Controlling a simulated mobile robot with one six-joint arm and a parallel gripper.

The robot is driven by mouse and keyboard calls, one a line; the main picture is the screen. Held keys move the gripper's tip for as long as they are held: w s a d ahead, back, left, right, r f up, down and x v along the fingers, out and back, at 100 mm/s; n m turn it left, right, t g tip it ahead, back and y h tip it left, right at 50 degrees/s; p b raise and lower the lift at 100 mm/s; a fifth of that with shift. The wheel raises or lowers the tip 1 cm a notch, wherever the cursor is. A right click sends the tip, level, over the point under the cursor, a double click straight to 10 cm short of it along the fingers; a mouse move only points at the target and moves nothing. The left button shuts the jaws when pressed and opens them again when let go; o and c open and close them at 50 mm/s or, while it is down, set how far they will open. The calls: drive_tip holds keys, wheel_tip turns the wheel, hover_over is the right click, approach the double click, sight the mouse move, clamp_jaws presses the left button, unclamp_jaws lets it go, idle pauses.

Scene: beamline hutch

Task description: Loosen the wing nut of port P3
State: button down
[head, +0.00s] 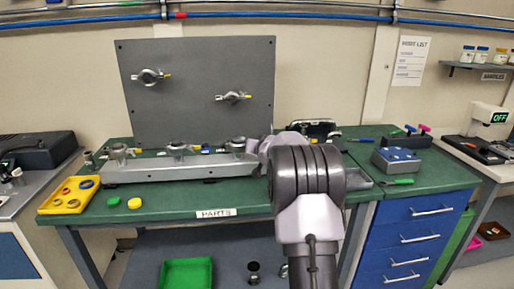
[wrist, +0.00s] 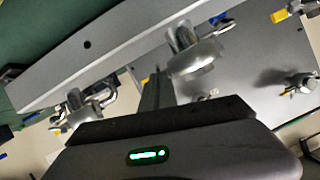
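A grey rail (head: 185,170) on the green bench carries three metal clamped ports: a left one (head: 120,152), a middle one (head: 178,148) and a right one (head: 238,146). Two more clamped ports, an upper left one (head: 149,76) and a lower right one (head: 233,97), sit on the upright grey panel (head: 200,55). I cannot read which is P3. My gripper is by the rail's right end, hidden behind my arm in the head view. In the wrist view my gripper (wrist: 155,95) shows a dark body beneath two rail clamps (wrist: 195,52) (wrist: 85,105); its finger gap is unclear.
A yellow tray (head: 70,195) with rings and two loose yellow and green caps (head: 124,202) lie at the bench's left front. A blue-grey box (head: 397,160) and green-handled tool (head: 398,182) lie at right. The bench front behind the PARTS label (head: 215,213) is mostly clear.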

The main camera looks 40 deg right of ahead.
drive_tip(key=shift+w+r+n+h, duration=0.1)
drive_tip(key=shift+r+n+h, duration=0.15)
drive_tip(key=shift+n, duration=0.35)
drive_tip(key=shift+a, duration=0.1)
drive_tip(key=c, duration=1.6)
unclamp_jaws()
drive_tip(key=shift+f, duration=0.1)
drive_tip(key=shift+c, duration=0.2)
drive_tip(key=shift+f, duration=0.15)
